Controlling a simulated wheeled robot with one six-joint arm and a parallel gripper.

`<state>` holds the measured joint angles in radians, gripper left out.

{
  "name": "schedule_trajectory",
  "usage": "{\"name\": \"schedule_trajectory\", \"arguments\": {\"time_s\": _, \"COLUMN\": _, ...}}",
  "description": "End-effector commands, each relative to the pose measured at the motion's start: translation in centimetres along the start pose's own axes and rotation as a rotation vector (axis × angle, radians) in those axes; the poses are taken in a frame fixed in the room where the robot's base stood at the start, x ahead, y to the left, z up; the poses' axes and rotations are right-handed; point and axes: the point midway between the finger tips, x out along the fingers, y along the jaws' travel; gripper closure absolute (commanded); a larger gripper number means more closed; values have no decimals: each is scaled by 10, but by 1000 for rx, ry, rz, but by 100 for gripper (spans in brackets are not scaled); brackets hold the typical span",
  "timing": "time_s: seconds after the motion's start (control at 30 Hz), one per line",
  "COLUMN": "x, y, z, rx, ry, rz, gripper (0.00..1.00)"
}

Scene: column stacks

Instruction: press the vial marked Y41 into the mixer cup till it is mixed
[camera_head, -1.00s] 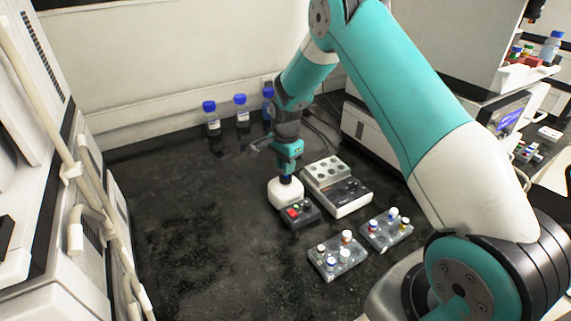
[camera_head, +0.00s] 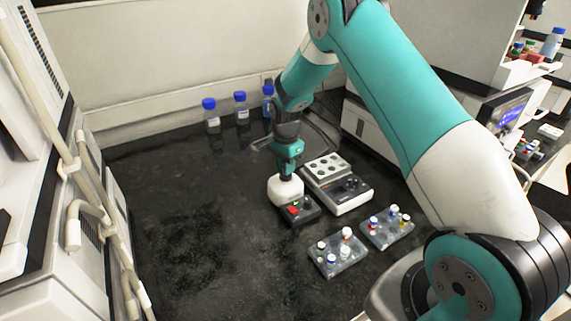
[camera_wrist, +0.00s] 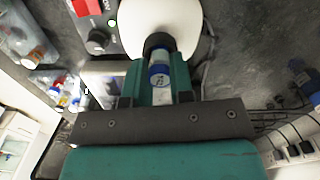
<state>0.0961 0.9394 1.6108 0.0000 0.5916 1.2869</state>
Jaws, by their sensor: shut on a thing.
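My gripper (camera_head: 287,172) is shut on a vial (camera_wrist: 159,75) with a blue cap, a clear body and a white label. The writing on the cap is too small to read, so I cannot confirm Y41. The gripper points down over the white mixer (camera_head: 285,191). In the wrist view the vial's lower end meets the mixer's black cup (camera_wrist: 159,42) on top of the white dome (camera_wrist: 183,25). I cannot tell how firmly it presses. The mixer's dark base has a red switch (camera_wrist: 86,7), a black knob and a small lit lamp (camera_wrist: 112,23).
Two clear racks (camera_head: 338,262) (camera_head: 388,236) with capped vials lie in front. Blue-capped bottles (camera_head: 212,118) stand along the back wall. The bench at left is clear.

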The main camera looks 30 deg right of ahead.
Motion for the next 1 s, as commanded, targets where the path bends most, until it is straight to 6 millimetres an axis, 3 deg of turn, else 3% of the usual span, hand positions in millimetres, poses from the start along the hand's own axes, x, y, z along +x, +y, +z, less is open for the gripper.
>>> {"name": "schedule_trajectory", "arguments": {"time_s": 1.0, "x": 7, "y": 0, "z": 0, "rx": 0, "ry": 0, "rz": 0, "gripper": 95}}
